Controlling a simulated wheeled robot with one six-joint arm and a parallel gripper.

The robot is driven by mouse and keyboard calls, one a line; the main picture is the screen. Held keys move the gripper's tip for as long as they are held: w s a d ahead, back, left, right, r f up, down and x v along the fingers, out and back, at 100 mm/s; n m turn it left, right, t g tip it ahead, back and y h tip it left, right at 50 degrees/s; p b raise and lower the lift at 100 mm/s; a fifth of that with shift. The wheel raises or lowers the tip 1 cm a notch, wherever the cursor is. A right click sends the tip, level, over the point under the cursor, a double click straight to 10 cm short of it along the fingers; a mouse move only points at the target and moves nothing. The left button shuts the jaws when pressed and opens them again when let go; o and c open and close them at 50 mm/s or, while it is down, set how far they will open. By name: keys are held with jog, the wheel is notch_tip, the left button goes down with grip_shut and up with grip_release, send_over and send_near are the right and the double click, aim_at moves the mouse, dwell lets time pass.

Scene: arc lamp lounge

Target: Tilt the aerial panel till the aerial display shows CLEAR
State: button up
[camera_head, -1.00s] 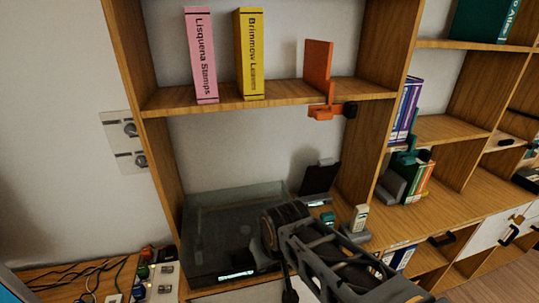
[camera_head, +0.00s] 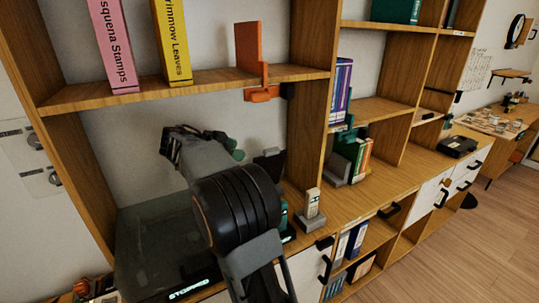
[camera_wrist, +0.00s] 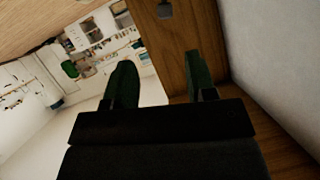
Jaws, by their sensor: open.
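An orange upright plate (camera_head: 249,48) with an orange bracket is at the shelf edge above.
A clear-lidded box with a display reading STOPPED (camera_head: 190,290) sits below my arm. A handset on a grey base (camera_head: 311,212) is to the right. The shelf (camera_head: 215,84) with pink and yellow books is above. A wooden upright (camera_head: 310,110) bounds the bay.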

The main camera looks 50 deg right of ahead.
aim_at(269, 150)
jog(key=shift+m+g+h, duration=0.3)
jog(key=shift+m, duration=0.3)
jog(key=x, duration=0.4)
jog(key=p+x, duration=0.1)
jog(key=x, duration=0.4)
jog(key=p+x, duration=0.1)
jog(key=x, duration=0.4)
jog(key=shift+w+d+r, duration=0.15)
jog(key=shift+w+d, duration=0.1)
jog(key=shift+d, duration=0.1)
jog(key=shift+c, duration=0.2)
grip_shut()
